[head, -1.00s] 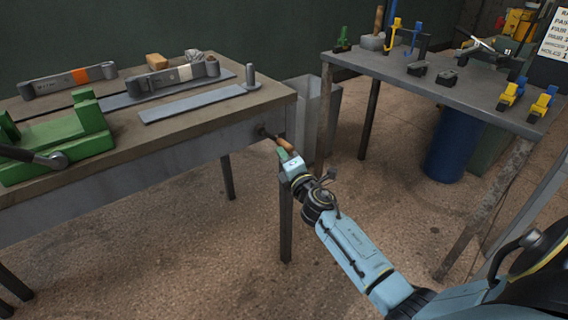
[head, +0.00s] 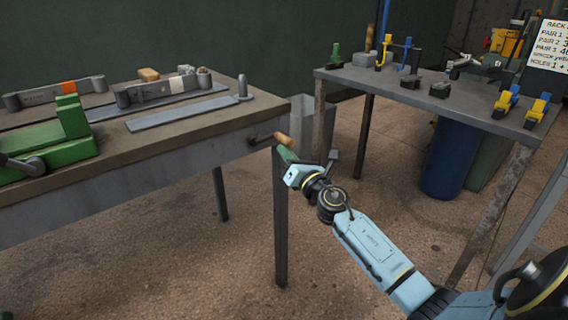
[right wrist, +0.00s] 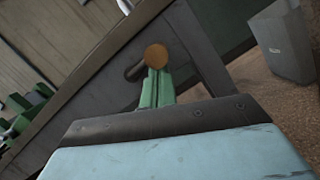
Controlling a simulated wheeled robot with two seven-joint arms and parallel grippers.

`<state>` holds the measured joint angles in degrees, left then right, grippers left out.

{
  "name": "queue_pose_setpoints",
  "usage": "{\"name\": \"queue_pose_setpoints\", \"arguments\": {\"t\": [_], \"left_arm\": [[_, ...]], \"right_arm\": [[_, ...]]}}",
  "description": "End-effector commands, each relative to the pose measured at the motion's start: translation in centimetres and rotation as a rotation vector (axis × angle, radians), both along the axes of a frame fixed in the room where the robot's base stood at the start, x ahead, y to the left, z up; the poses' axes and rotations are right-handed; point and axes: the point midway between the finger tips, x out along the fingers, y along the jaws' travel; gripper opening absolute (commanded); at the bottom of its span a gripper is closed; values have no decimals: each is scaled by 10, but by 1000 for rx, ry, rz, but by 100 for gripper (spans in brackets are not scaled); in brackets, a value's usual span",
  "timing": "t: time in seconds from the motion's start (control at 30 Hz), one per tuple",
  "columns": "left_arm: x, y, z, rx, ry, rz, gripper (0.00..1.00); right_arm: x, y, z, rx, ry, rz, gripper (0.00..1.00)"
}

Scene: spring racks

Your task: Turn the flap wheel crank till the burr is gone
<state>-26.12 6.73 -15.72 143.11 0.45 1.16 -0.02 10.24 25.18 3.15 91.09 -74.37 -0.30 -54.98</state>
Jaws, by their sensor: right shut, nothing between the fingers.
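The crank sticks out of the table's right end; its dark arm (head: 262,138) leads to an orange-brown wooden handle (head: 283,139). My right gripper (head: 286,153) has green fingers, shut with nothing between them. Its tips are close below the handle. In the right wrist view the handle's round end (right wrist: 156,55) shows just beyond the green fingertips (right wrist: 156,76); I cannot tell whether they touch. I cannot make out a burr, and I cannot pick out the flap wheel for sure.
A green vise-like fixture (head: 70,120), several grey bars and a flat plate (head: 180,113) lie on the workbench (head: 120,135). A grey bin (head: 318,120) stands behind the bench corner. A second table (head: 440,105) with coloured clamps and a blue barrel (head: 450,160) stand to the right.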

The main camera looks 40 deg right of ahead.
Motion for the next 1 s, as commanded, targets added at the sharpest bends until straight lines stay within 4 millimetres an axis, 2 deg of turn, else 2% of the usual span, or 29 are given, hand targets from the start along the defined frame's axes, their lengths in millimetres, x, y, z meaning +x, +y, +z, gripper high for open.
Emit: {"name": "queue_pose_setpoints", "arguments": {"t": [0.07,0.33,0.43,0.53,1.0], "left_arm": [[0,0,1,-3,-11,0,36],[1,0,0,4,12,1,36],[2,0,-1,10,30,1,36],[4,0,-5,17,54,2,36],[8,1,-15,39,118,7,36]], "right_arm": [[0,-3,6,-46,-7,-1,0],[0,-5,20,-36,-6,-1,0],[0,-5,23,-108,-12,-5,0],[0,-6,26,-166,-15,-6,0],[0,-4,32,-161,-14,-2,0]]}}
